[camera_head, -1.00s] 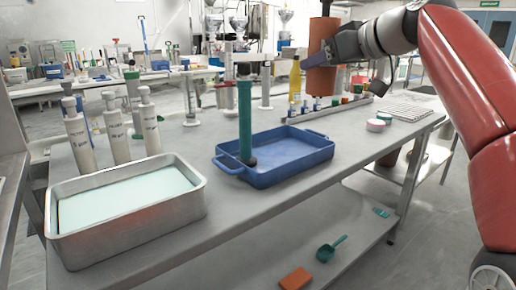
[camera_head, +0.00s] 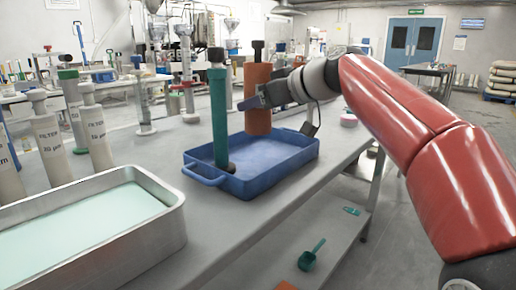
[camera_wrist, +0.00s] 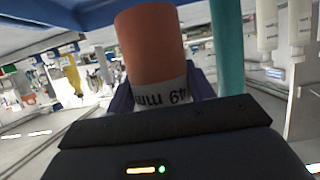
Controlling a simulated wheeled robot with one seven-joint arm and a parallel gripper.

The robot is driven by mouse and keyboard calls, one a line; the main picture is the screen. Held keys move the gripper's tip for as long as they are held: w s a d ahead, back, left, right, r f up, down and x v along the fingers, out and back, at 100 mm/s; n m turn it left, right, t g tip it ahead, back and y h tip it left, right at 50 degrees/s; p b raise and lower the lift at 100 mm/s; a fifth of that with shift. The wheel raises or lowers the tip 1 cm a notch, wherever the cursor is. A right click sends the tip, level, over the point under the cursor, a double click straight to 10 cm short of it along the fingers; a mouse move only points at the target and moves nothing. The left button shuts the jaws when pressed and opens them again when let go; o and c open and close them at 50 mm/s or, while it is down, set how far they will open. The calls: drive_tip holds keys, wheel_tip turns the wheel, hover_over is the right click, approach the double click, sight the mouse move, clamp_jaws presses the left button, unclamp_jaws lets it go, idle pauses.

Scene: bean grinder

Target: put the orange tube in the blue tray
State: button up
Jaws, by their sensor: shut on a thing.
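The orange tube (camera_head: 257,80) has a dark cap and hangs upright in my gripper (camera_head: 254,102), which is shut on it. In the head view its lower end shows in front of the back part of the blue tray (camera_head: 270,182); I cannot tell the exact gap. In the wrist view the orange tube (camera_wrist: 150,45) fills the middle, with a white label with black lettering near the jaws. The blue tray (camera_wrist: 100,12) shows along the top edge there. A teal tube (camera_head: 218,115) stands upright at the left end of the tray.
The teal tube (camera_wrist: 226,50) is close beside the orange one in the wrist view. A metal basin (camera_head: 165,225) of pale liquid and several filter bottles (camera_head: 50,140) stand at left. The tray's right part (camera_head: 285,150) looks clear.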

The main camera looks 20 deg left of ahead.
sight(269, 132)
wheel_tip(269, 132, down, 7)
drive_tip(key=shift+f+b, duration=0.2)
drive_tip(key=shift+b, duration=0.6)
drive_tip(key=shift+f, duration=0.1)
drive_tip(key=o, duration=1.1)
drive_tip(key=shift+o, duration=0.2)
drive_tip(key=shift+s+d+r, duration=0.1)
drive_tip(key=shift+d+r, duration=0.1)
drive_tip(key=shift+d, duration=0.15)
drive_tip(key=b+v, duration=0.1)
drive_tip(key=v, duration=1)
drive_tip(key=shift+s+d, duration=0.1)
